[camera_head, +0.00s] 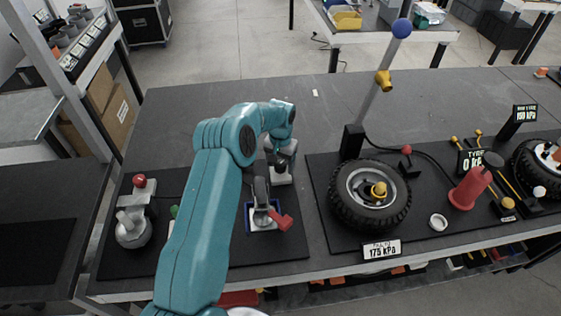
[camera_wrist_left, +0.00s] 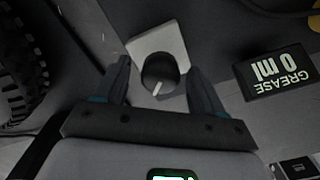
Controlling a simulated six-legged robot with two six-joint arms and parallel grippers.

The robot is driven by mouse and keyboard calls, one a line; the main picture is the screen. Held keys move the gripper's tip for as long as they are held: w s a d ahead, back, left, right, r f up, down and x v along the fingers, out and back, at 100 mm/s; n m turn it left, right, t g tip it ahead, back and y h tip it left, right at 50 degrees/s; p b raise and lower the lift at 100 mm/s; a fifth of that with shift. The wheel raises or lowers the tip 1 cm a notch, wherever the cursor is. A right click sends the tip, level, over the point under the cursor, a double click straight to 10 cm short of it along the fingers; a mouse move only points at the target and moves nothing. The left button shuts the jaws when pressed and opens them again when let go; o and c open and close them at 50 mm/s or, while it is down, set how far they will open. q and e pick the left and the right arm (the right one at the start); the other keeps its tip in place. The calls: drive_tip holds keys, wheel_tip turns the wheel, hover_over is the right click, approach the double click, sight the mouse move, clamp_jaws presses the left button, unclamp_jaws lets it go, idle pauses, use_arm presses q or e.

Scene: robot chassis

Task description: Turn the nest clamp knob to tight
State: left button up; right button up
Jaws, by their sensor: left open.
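The knob (camera_wrist_left: 158,70) is dark and round with a white pointer line, on a pale grey block (camera_wrist_left: 146,45) in the left wrist view. In the head view that pale block (camera_head: 281,178) stands on the dark board, below my left gripper (camera_head: 280,155). My left gripper (camera_wrist_left: 159,78) is open, with one finger on each side of the knob; whether they touch it I cannot tell. The knob is mostly hidden in the head view. A blue-edged nest (camera_head: 249,219) with a grey clamp part and a red handle (camera_head: 281,220) is nearer the front. My right gripper does not show.
A display (camera_wrist_left: 277,73) reading "GREASE 0 ml" stands beside the knob block. A tyre (camera_head: 343,208) on a wheel lies on the board to the right. A metal device with a red ball (camera_head: 139,181) is at the left. The table behind is mostly bare.

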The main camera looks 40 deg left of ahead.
use_arm(q)
drive_tip(key=c, duration=1)
drive_tip(key=shift+f, duration=0.1)
drive_tip(key=shift+c, duration=0.2)
drive_tip(key=shift+f+m+b, duration=0.15)
drive_tip(key=shift+m+b, duration=0.95)
drive_tip(key=shift+b, duration=0.1)
drive_tip(key=m+b, duration=0.2)
drive_tip(key=m, duration=0.1)
drive_tip(key=m+b, duration=0.1)
drive_tip(key=m, duration=0.8)
drive_tip(key=shift+r+m+b, duration=0.25)
drive_tip(key=shift+m+b, duration=0.05)
drive_tip(key=shift+b, duration=0.05)
